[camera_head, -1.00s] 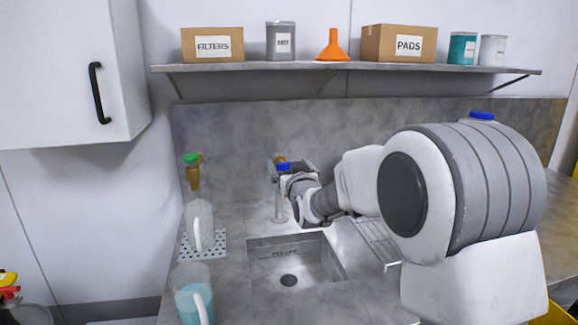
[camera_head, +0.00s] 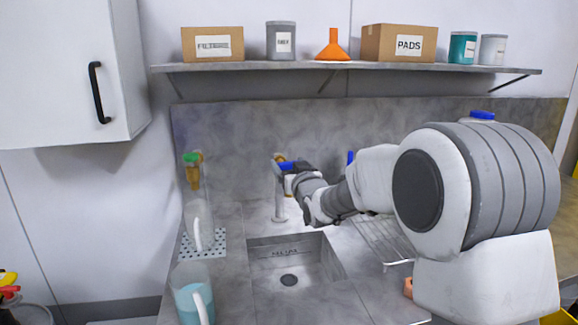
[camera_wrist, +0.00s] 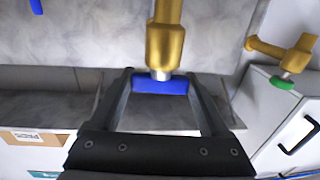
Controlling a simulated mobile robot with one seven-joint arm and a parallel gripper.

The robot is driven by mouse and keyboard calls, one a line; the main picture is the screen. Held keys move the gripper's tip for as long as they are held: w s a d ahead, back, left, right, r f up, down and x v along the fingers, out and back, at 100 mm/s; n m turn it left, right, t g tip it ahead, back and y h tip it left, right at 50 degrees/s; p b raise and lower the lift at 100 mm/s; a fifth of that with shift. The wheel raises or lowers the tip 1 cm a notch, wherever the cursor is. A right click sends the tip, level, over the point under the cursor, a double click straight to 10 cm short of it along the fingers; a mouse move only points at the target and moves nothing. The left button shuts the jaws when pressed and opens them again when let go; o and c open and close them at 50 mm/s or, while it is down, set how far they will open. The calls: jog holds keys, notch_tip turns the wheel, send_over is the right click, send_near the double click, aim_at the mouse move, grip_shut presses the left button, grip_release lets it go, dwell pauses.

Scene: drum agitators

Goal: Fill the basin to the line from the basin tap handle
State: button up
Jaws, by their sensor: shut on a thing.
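The basin tap (camera_head: 279,196) stands behind the sunken steel basin (camera_head: 335,262). Its blue handle (camera_head: 287,166) is at the top, beside brass fittings. In the wrist view the blue handle (camera_wrist: 160,86) sits between the two fingers under a brass body (camera_wrist: 165,45). My gripper (camera_wrist: 160,92) is shut on it; in the head view the arm's end partly hides the grip. A dark marking (camera_head: 285,253) is on the basin's back wall. The drain (camera_head: 289,280) shows plainly, and I cannot make out water in the basin or a stream from the spout.
A green-handled brass tap (camera_head: 193,170) is at left above a clear jug (camera_head: 199,225) on a perforated plate. A jug with blue liquid (camera_head: 192,295) stands left of the basin. A wire rack (camera_head: 378,240) lies to the right. A shelf (camera_head: 350,67) runs above.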

jog(key=shift+w+d+r+n+g+y+p, duration=0.1)
jog(key=shift+n+g+y+p, duration=0.15)
jog(key=shift+n+y, duration=0.25)
jog(key=shift+d+n+g+y+p, duration=0.15)
jog(key=shift+n+g+y, duration=0.15)
jog(key=shift+y, duration=0.4)
jog(key=shift+a+r+n+g+y+p, duration=0.15)
jog(key=shift+n+g+y+p, duration=0.6)
jog(key=shift+y+p, duration=0.4)
jog(key=n+g+y+p, duration=0.2)
jog(key=n+y+p, duration=0.1)
jog(key=p, duration=0.2)
jog(key=shift+r+g, duration=0.1)
jog(key=shift+g, duration=0.3)
jog(key=n+g+y+p, duration=0.1)
jog(key=g+p, duration=0.1)
jog(key=p, duration=0.1)
jog(key=shift+n+y, duration=0.25)
jog(key=shift+n, duration=0.1)
jog(key=g, duration=0.1)
jog(key=n+g+y+p, duration=0.1)
jog(key=n+g+p, duration=0.1)
jog(key=shift+f+g+y, duration=0.25)
jog(key=shift+g+y, duration=0.05)
jog(key=shift+g, duration=0.1)
jog(key=shift+a+f+n+g+y+p, duration=0.1)
jog(key=shift+n+g+y+p, duration=0.3)
jog(key=shift+n+g, duration=1.25)
jog(key=shift+g, duration=0.85)
